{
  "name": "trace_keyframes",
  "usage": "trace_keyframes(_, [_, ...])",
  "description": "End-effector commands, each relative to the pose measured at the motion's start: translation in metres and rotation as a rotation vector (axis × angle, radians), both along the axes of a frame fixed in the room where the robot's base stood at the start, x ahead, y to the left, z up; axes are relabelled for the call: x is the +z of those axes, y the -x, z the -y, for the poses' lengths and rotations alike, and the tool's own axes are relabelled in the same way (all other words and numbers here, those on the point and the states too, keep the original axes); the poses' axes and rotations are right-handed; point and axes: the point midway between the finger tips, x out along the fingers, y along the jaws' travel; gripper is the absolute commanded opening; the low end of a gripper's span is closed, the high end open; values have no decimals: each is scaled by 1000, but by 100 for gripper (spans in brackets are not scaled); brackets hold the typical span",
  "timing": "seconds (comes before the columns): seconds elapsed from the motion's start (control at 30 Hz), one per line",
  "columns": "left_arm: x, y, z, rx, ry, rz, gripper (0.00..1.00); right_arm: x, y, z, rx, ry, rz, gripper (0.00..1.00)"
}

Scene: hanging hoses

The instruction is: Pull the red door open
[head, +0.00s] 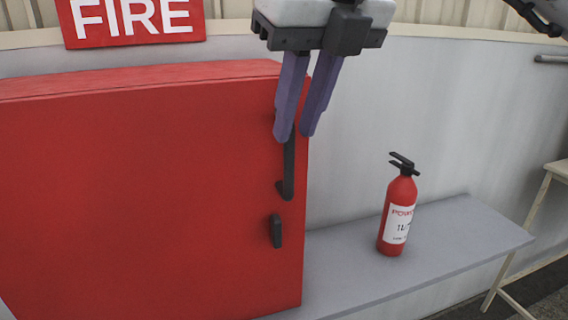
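The red door (150,190) is the front of a red cabinet on the left and looks closed. Its dark vertical handle (288,175) is near the door's right edge, with a small dark latch (276,231) below it. My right gripper (295,135) hangs down from the top of the view, its two purple fingers parted. The fingers overlap the upper part of the handle and partly hide it; I cannot tell whether they touch it. My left gripper is not in view.
A red fire extinguisher (398,212) stands on a grey shelf (440,243) right of the cabinet. A red FIRE sign (130,22) is above the cabinet. A beige frame (530,225) stands at the far right.

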Motion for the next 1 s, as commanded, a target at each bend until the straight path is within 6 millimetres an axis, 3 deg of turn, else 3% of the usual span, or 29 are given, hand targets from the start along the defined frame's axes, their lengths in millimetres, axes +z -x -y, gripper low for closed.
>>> trace_keyframes(0.3, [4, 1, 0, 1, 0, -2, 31, -55, -19, -11, 1, 1, -5, 20])
trace_keyframes(0.5, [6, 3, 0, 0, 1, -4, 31, -78, -27, -16, 1, -1, -4, 20])
trace_keyframes(0.87, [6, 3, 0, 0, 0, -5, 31, -85, -30, -18, 2, -2, -2, 20])
trace_keyframes(1.0, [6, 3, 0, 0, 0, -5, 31, -85, -30, -18, 2, -2, -2, 2])
